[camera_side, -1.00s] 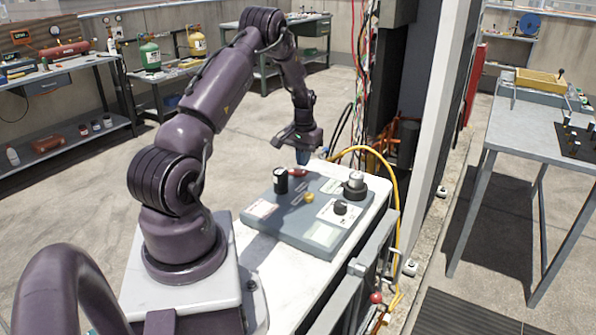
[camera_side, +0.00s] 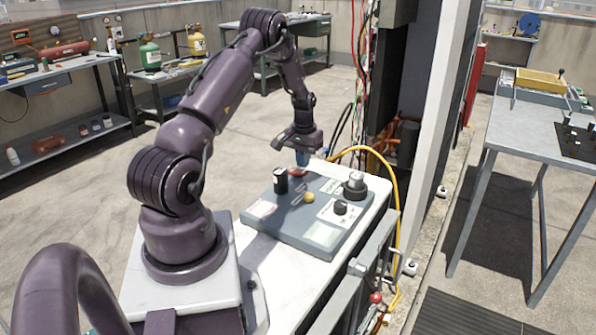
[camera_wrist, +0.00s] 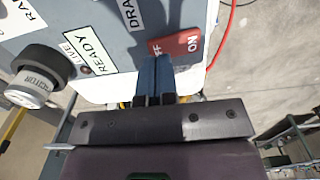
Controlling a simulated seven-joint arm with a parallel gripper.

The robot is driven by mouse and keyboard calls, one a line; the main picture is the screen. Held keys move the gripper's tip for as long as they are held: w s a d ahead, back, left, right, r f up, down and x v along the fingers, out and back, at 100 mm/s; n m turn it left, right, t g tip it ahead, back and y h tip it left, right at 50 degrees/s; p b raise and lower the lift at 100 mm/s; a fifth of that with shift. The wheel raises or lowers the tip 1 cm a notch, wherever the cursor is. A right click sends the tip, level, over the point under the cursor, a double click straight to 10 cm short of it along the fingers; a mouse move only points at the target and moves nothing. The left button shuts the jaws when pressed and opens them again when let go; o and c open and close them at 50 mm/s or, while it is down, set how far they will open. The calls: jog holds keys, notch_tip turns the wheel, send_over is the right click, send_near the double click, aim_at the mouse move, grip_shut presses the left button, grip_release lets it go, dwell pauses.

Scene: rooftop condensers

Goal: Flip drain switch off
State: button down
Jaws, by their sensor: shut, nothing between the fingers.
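The drain switch (camera_wrist: 190,44) is a red rocker marked OFF and ON in white, beside a label (camera_wrist: 133,14) reading "DRA", cut off by the frame. Its ON end shows clear; its OFF end is partly hidden behind my fingertips. In the side view the red switch (camera_side: 297,172) is at the far edge of the grey panel. My gripper (camera_wrist: 154,60) is shut and empty, its blue fingertips together over the OFF end. In the side view my gripper (camera_side: 302,163) points down at the switch. I cannot tell whether the tips touch it.
The grey panel (camera_side: 325,238) also carries a black upright knob (camera_side: 280,180), a yellow knob (camera_side: 309,197), a black dial (camera_side: 340,207) and a silver-topped knob (camera_side: 355,181). A READY label (camera_wrist: 89,50) is near the switch. A yellow hose (camera_side: 393,205) runs behind the panel.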

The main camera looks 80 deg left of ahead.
aim_at(303, 172)
jog(key=shift+f, duration=1.1)
dwell(0.3)
jog(key=shift+r, duration=3.55)
jog(key=shift+s, duration=0.1)
jog(key=shift+s+d+f, duration=0.5)
jog(key=shift+d+f, duration=0.05)
jog(key=shift+d, duration=0.1)
jog(key=d+r+m, duration=0.2)
jog(key=d+r, duration=0.6)
jog(key=d, duration=0.3)
jog(key=d+r+m, duration=0.1)
jog(key=d+r, duration=0.7)
jog(key=d, duration=0.3)
jog(key=s+d+r+m+t, duration=0.2)
jog(key=s+d+r+m, duration=0.1)
jog(key=d, duration=0.4)
jog(key=s+d+r+m+t, duration=0.3)
jog(key=s+d+r, duration=0.1)
jog(key=d, duration=0.4)
jog(key=shift+s+d+r+t, duration=0.3)
jog(key=shift+r, duration=0.3)
